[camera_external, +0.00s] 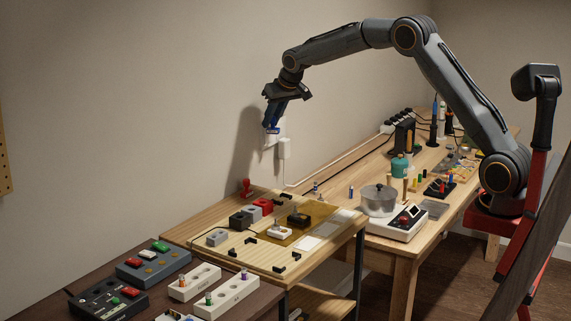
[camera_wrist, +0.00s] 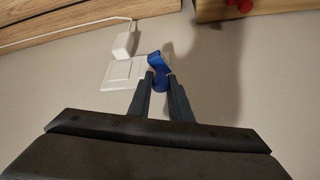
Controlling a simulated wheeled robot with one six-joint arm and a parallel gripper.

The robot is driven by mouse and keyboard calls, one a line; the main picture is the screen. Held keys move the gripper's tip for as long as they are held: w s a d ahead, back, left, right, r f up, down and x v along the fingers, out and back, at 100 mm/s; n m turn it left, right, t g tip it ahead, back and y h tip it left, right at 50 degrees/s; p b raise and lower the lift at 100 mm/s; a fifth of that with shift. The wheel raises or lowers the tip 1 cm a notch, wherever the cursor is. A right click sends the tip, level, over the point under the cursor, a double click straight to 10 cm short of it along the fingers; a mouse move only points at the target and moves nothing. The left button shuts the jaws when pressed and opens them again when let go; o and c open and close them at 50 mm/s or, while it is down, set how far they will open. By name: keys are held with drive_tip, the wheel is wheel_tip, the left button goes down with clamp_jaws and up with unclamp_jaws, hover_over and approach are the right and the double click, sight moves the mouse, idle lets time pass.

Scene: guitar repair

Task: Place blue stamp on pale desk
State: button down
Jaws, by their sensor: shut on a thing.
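The blue stamp (camera_external: 271,128) is held in my gripper (camera_external: 272,121), high in front of the wall. In the wrist view the blue stamp (camera_wrist: 158,62) sits between the two fingertips (camera_wrist: 160,78), which are shut on it. Two light wooden desks stand below: a nearer one (camera_external: 195,228) with a red stamp on it, and a farther one (camera_external: 345,180) with a pot and tools. I cannot tell which is the pale desk. The held stamp is clear of both desks.
The red stamp (camera_external: 247,188) stands at the nearer desk's back edge. A white charger (camera_external: 284,148) and wall plate (camera_wrist: 118,74) are on the wall behind my gripper. A metal pot (camera_external: 379,200) and several bottles crowd the farther desk. A dark table (camera_external: 235,303) is in front.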

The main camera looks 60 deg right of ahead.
drive_tip(key=s+d+r+m+g+h+b, duration=0.1)
drive_tip(key=s+d+m+g, duration=0.3)
drive_tip(key=d, duration=0.6)
drive_tip(key=s+d+r+m+t+h+b, duration=0.15)
drive_tip(key=d+m, duration=0.35)
drive_tip(key=d, duration=0.5)
drive_tip(key=s+d+m+g+h+b, duration=0.15)
drive_tip(key=s+d+m, duration=0.3)
drive_tip(key=d, duration=0.55)
drive_tip(key=w+f+n+t+y+b, duration=0.1)
drive_tip(key=f+n, duration=0.2)
drive_tip(key=f, duration=0.6)
drive_tip(key=w+d+f+n+t+y+b, duration=0.1)
drive_tip(key=w+f+n, duration=0.1)
drive_tip(key=f, duration=0.7)
drive_tip(key=w+f+n+t+y+b, duration=0.1)
drive_tip(key=f+n, duration=0.3)
drive_tip(key=f, duration=0.6)
drive_tip(key=shift+w+d+n+t+b, duration=0.2)
drive_tip(key=shift+w+n+t+b, duration=0.1)
drive_tip(key=shift+n+b, duration=0.05)
drive_tip(key=shift+f, duration=0.1)
drive_tip(key=c, duration=1.6)
unclamp_jaws()
